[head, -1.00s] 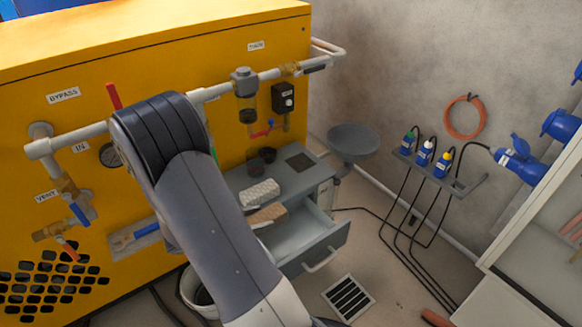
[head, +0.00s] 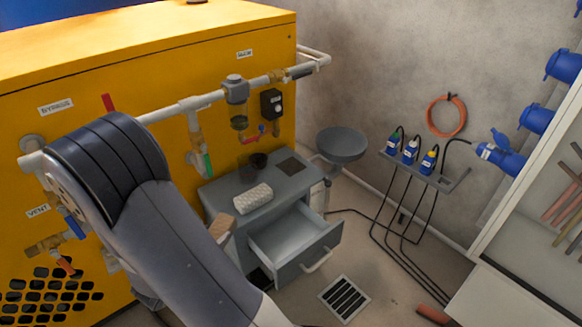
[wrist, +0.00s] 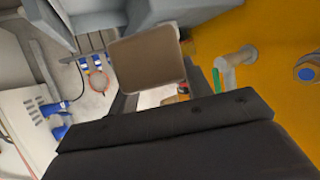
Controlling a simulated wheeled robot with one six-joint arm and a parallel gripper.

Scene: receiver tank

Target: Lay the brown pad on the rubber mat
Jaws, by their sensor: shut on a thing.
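The brown pad (head: 222,226) shows in the head view left of the open drawer, partly hidden behind my arm. In the wrist view the brown pad (wrist: 147,66) appears large, a flat squarish block held in my gripper (wrist: 150,62). My gripper is shut on it; in the head view my arm hides the gripper. The rubber mat (head: 291,166) looks like the dark square lying flat on the right rear of the grey cabinet top. The pad is apart from the mat, to its left and nearer the front.
A grey bowl (head: 341,144) stands right of the cabinet. Pipes and valves on the yellow machine (head: 150,75) run behind.

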